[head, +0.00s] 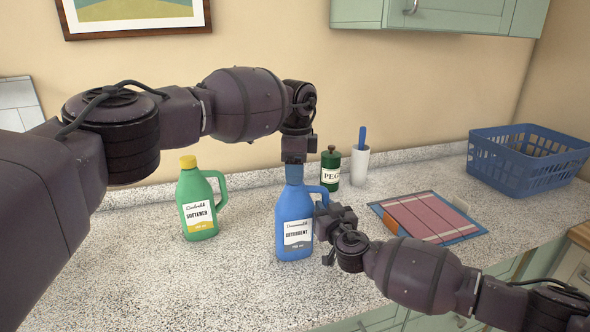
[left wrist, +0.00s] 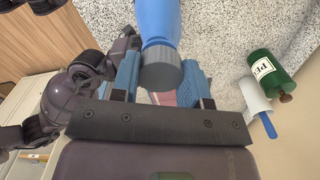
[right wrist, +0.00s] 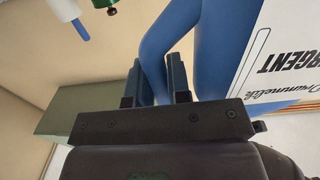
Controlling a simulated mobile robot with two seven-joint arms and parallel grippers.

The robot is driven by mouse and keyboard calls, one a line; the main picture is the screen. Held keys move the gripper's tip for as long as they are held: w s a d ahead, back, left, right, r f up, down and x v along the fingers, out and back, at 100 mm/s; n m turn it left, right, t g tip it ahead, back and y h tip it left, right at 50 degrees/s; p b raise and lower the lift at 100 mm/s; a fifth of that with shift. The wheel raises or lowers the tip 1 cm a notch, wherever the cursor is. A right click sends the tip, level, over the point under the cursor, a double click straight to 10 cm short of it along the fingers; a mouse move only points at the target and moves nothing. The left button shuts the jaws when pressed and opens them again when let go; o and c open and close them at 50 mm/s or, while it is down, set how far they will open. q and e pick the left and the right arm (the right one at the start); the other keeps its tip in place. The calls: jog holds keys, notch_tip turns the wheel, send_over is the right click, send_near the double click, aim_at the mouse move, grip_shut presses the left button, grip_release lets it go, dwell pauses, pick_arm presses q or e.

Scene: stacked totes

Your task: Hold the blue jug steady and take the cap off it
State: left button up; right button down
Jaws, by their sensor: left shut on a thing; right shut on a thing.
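The blue detergent jug (head: 293,222) stands upright on the counter. My left gripper (head: 294,161) is above it, pointing down, with its fingers at the jug's top. In the left wrist view the grey cap (left wrist: 161,70) sits between its fingers, against the neck of the jug (left wrist: 158,22); the gripper is shut on the cap. My right gripper (head: 326,222) is at the jug's right side. In the right wrist view its fingers are shut on the jug's blue handle (right wrist: 154,52), beside the label. The cap is mostly hidden in the head view.
A green softener jug (head: 198,205) with a yellow cap stands to the left. Behind are a green peg tin (head: 331,168) and a white holder (head: 359,167) with a blue handle.

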pick_arm(q)
jog(key=shift+r, duration=0.25)
jog(key=shift+r, duration=0.7)
jog(key=shift+r, duration=0.2)
jog(key=shift+r, duration=2)
pick_arm(e)
jog(key=c, duration=1)
grip_release()
